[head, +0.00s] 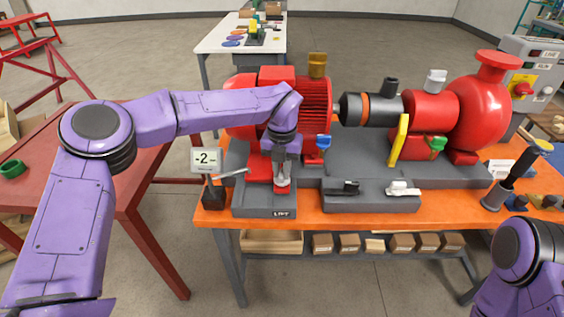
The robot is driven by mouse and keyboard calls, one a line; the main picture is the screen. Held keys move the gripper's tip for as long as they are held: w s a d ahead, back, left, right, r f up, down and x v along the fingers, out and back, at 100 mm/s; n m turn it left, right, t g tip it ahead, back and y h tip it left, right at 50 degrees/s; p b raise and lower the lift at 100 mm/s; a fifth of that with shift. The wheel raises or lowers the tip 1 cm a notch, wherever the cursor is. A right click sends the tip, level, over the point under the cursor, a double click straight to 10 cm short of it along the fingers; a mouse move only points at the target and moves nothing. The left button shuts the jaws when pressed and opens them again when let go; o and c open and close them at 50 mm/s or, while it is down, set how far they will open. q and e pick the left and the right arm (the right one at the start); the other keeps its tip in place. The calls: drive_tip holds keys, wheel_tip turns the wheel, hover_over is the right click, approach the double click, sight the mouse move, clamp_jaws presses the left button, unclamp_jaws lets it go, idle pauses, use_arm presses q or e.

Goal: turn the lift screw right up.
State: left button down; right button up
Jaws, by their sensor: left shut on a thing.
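The lift screw (283,186) stands in the grey block marked LIFT (284,213) at the front left of the pump skid. A small display (206,159) beside the block reads -2. My right gripper is out of view; only a purple part of my right arm shows at the lower right.
The red motor (313,100) stands close behind my left gripper. A grey tray (371,203) with small parts lies to the right of the LIFT block. A dark upright tool (513,178) stands at the orange bench's right. A red table (60,160) is at the left.

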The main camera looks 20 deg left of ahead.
sight(282, 172)
use_arm(q)
drive_tip(key=shift+r+m+p, duration=0.2)
drive_tip(key=shift+m+p, duration=0.85)
drive_tip(key=shift+m, duration=0.65)
drive_tip(key=shift+w+f+m, duration=0.1)
drive_tip(key=shift+m, duration=0.2)
drive_tip(key=c, duration=1.1)
unclamp_jaws()
wheel_tip(282, 172, up, 10)
drive_tip(key=shift+r+b, duration=0.25)
drive_tip(key=shift+b, duration=0.65)
